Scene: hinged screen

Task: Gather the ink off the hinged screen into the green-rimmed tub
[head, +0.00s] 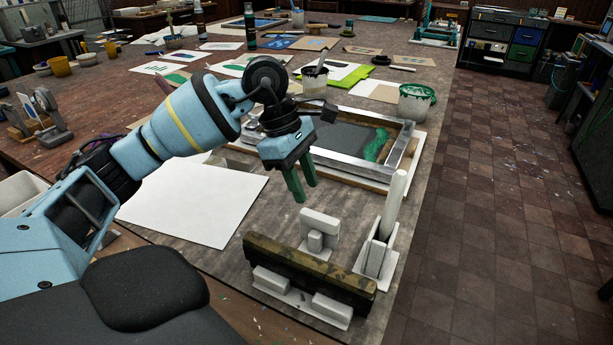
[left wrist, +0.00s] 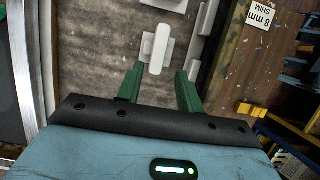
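The hinged screen (head: 408,148) has a silver frame around grey mesh and lies flat on the table. A green ink patch (head: 375,146) sits at the mesh's right end. The green-rimmed tub (head: 414,106) is a white pot beyond the screen's far right corner. My left gripper (head: 305,192) is open and empty, its green fingers pointing down in front of the screen's near edge. In the left wrist view, a white rounded piece (left wrist: 156,48) shows just beyond the parted fingertips (left wrist: 160,82); I cannot tell if they touch it. My right gripper is out of view.
Near the front stand a white block piece (head: 318,228), a white upright post in a stand (head: 392,200) and a mottled wooden bar (head: 305,268) with white blocks. A white sheet (head: 195,200) lies left. A pot with tools (head: 314,82) stands behind the screen.

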